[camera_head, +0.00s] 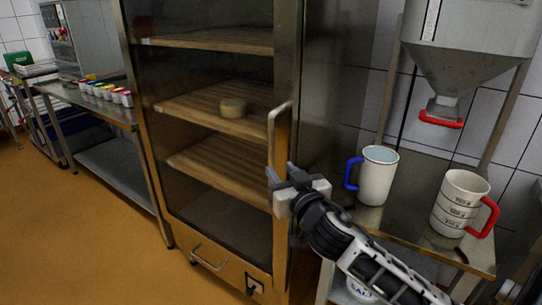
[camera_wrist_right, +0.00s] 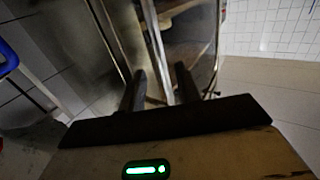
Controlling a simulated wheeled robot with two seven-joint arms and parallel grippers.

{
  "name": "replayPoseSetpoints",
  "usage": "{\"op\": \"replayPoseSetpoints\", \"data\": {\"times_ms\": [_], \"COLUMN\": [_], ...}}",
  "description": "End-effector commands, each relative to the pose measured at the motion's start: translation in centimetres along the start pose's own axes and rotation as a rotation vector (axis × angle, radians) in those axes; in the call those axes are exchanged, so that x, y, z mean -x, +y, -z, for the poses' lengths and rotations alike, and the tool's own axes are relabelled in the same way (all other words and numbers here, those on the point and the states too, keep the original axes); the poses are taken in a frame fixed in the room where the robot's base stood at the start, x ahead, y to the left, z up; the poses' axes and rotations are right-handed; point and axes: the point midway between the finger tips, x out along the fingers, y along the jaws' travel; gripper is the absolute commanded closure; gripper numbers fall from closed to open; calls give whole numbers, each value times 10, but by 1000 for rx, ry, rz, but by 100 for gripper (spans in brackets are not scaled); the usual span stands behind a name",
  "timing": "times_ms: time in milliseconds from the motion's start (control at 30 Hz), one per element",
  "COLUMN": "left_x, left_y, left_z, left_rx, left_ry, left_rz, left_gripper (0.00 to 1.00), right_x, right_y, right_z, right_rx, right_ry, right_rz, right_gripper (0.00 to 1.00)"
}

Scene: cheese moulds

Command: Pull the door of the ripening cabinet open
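The ripening cabinet (camera_head: 290,50) stands in the middle of the head view, with a glass-fronted door that looks shut. Its upright metal handle (camera_head: 280,140) is on the door's right edge. My right gripper (camera_head: 281,175) is at the lower part of this handle. In the right wrist view its two dark fingers (camera_wrist_right: 161,88) are apart, with a pale upright bar, apparently the handle (camera_wrist_right: 158,50), between them. Gaps seem to show beside the bar, and contact is not clear. My left gripper is in neither view.
At right, a steel table holds a white jug (camera_head: 377,176) and a measuring jug (camera_head: 458,203), below a hopper (camera_head: 470,50). A steel bench (camera_head: 105,108) stands left. Floor before the cabinet is clear.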

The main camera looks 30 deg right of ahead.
Motion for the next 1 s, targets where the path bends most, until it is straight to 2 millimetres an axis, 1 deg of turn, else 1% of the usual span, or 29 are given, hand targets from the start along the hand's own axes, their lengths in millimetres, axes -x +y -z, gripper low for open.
{"op": "replayPoseSetpoints", "data": {"times_ms": [33, 100, 200, 300, 400, 500, 767, 800, 867, 900, 1000], "left_x": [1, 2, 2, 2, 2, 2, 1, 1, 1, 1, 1], "left_y": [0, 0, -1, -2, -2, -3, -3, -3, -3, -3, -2], "left_z": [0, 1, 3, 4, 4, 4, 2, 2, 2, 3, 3], "left_rx": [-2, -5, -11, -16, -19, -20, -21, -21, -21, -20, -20], "left_ry": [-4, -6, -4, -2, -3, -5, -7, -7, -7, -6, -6], "left_rz": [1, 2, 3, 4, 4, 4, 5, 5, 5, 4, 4], "left_gripper": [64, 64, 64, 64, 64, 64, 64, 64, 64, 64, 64], "right_x": [-12, -26, -43, -55, -63, -66, -67, -66, -66, -66, -66], "right_y": [0, 0, 0, 0, 0, 0, 0, 0, 0, 0, 0], "right_z": [3, 2, 2, 1, 0, -1, -1, -1, -1, -1, -1], "right_rx": [2, 1, 2, 0, 1, 1, 0, 0, 0, 0, 0], "right_ry": [2, 2, 0, 0, -1, -1, -2, -2, -2, -2, -2], "right_rz": [-1, 0, -1, 0, 0, 0, 1, 1, 1, 1, 1], "right_gripper": [67, 67, 67, 67, 67, 67, 67, 78, 95, 100, 100]}}
